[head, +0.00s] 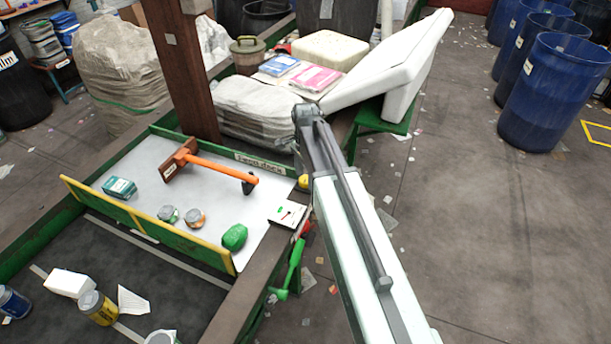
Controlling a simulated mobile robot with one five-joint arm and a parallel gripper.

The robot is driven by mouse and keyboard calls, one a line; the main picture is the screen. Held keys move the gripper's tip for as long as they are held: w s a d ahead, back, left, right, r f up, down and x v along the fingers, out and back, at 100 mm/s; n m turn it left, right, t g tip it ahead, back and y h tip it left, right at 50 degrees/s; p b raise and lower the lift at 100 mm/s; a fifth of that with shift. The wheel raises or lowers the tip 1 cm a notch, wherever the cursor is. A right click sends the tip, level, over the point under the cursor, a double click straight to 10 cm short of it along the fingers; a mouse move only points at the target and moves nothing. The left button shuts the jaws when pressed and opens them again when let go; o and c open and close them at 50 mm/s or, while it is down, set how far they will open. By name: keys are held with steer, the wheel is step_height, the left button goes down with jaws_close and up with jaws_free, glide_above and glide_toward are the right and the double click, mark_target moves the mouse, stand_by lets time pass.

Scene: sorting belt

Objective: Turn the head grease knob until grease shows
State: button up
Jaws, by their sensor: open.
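I cannot pick out a grease knob or any grease with certainty. A small white box (287,214) with green and red marks sits on the belt frame's edge. A green lever-like part (290,270) hangs on the outer side of that frame, below the box. A small yellow part (303,182) shows beside my arm, partly hidden by it. My arm rises from the bottom right to a dark joint near the middle, to the right of these parts. My gripper is not in view.
The dark belt (150,262) carries cans and a white carton. Blue barrels (553,95) stand right. Floor (480,220) between is mostly clear.

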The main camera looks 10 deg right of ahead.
mark_target(305, 179)
step_height(305, 179, up, 8)
steer(key=p, duration=0.7)
steer(key=shift+f, duration=0.3)
